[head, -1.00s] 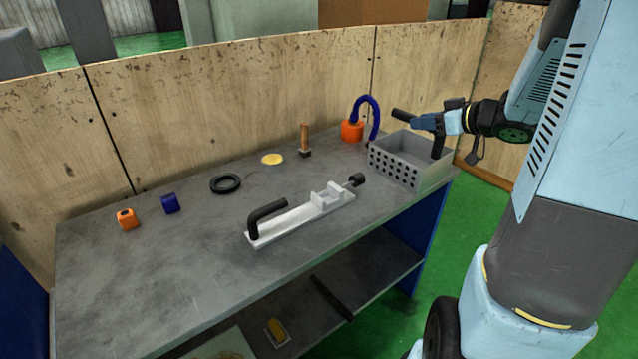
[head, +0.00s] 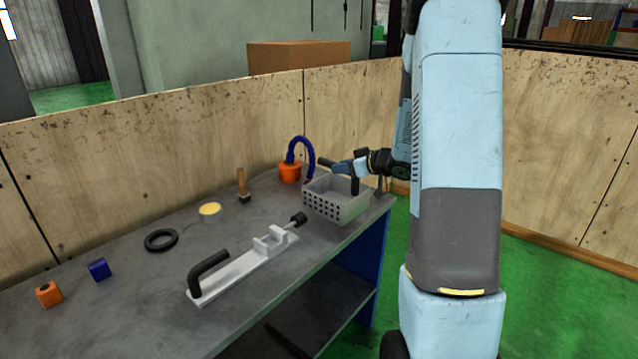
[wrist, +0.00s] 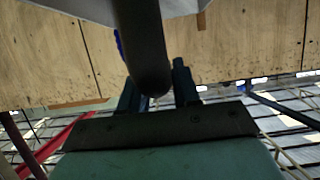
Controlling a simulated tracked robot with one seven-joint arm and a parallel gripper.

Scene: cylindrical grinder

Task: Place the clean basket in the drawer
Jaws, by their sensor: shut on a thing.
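The grey basket (head: 324,206), with round holes in its side, is at the right end of the workbench in the head view. I cannot tell whether it rests on the top or hangs just above it. My gripper (head: 350,170) is at its upper rim, shut on its dark handle. In the wrist view a thick dark bar (wrist: 145,50) passes between the fingers of my gripper (wrist: 158,95), and a pale grey surface of the basket shows at the top edge. No drawer is recognisable in these views.
On the workbench (head: 140,310) are a white fixture with a black handle (head: 245,268), a black ring (head: 162,240), a yellow-topped round piece (head: 209,211), a brush (head: 242,186) and an orange base with blue hose (head: 290,172). Wooden panels (head: 130,190) stand behind. Green floor is clear at right.

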